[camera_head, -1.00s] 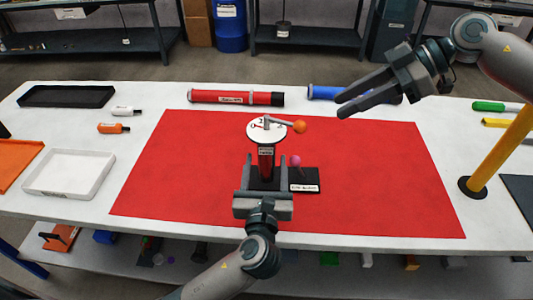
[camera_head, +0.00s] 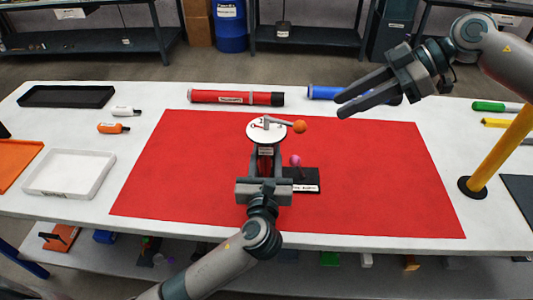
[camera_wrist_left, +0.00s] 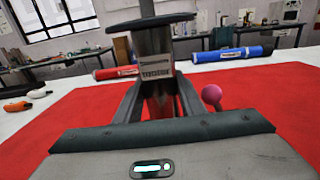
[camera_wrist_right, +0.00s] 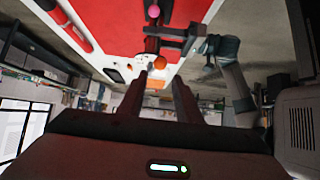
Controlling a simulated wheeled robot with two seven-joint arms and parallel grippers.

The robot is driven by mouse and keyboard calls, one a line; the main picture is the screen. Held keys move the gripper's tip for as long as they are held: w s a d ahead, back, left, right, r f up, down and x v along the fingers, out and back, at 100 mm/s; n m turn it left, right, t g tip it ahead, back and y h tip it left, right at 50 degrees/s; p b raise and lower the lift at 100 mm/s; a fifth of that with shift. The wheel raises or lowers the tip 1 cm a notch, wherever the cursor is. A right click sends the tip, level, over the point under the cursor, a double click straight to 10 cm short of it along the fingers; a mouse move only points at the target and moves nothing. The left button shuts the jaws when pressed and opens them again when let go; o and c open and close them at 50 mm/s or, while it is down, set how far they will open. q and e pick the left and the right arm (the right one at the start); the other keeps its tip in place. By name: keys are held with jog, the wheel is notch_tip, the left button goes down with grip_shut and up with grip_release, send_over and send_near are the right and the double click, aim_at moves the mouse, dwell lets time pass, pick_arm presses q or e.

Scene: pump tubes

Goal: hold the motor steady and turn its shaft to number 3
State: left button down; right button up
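The motor (camera_head: 265,150) stands upright on the red mat, with a round white dial (camera_head: 262,129) on top. An arm on its shaft points right and ends in an orange ball (camera_head: 299,127). The dial numbers are too small to read surely. My right gripper (camera_head: 343,104) is open and empty, above and right of the orange ball. The right wrist view also shows the ball (camera_wrist_right: 160,62).
A pink ball (camera_head: 295,160) stands on a dark labelled base (camera_head: 304,181) just right of the motor. A red tube (camera_head: 235,97) and a blue tube (camera_head: 324,92) lie behind the mat. A yellow post (camera_head: 499,150) stands at right. The red mat (camera_head: 385,185) is otherwise clear.

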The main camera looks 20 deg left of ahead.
jog(key=o, duration=0.4)
jog(key=n+h, duration=0.8)
jog(key=n, duration=1.3)
send_over(300, 121)
jog(key=d, duration=0.2)
jog(key=shift+a+r+t, duration=0.15)
jog(key=shift+r+t, duration=0.05)
jog(key=shift+t, duration=0.1)
jog(key=n, duration=0.3)
jog(key=shift+a+r+t+h, duration=0.3)
jog(key=shift+a+h, duration=0.1)
jog(key=n, duration=0.1)
jog(key=n+h, duration=0.1)
jog(key=r+n, duration=0.1)
jog(key=n, duration=0.1)
jog(key=shift+a+t, duration=0.4)
jog(key=shift+f, duration=0.25)
jog(key=shift+f, duration=4.85)
